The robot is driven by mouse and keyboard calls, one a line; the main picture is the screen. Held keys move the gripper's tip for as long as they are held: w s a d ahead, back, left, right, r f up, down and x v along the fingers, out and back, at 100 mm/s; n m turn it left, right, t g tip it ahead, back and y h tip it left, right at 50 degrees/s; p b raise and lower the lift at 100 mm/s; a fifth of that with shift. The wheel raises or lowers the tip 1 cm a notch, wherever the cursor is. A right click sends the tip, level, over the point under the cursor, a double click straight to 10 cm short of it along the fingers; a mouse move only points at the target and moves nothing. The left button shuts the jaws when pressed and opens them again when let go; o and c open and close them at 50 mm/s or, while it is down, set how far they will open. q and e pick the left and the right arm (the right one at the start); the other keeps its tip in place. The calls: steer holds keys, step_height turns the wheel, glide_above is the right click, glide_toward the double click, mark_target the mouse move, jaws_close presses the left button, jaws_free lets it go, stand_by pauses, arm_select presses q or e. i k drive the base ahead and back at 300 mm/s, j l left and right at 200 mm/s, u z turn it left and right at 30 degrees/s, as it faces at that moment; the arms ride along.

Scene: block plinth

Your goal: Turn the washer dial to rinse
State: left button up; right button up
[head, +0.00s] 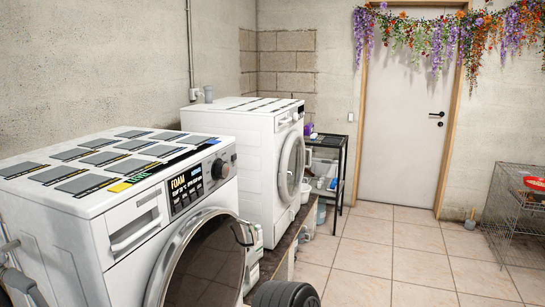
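The front washer (62,205) is white and stands at the left, its control panel facing right. Its dial (220,168) is a dark round knob at the right end of the panel. The lit display (184,188) beside the dial shows "FOAM" in yellow letters; the smaller text is too small to read surely. The washer's round door (205,262) is below the panel. No gripper fingers can be made out, and nothing touches the dial. Grey parts at the lower left edge look like my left arm.
A second white machine (255,140) stands behind the washer. A black shelf (342,165) holds containers near the closed door (402,120). A wire cage (510,215) stands at the right. A dark ribbed object (285,294) shows at the bottom. The tiled floor (400,255) is mostly clear.

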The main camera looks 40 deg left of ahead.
mark_target(221, 168)
steer(key=i, duration=2.95)
steer(key=u, duration=2.45)
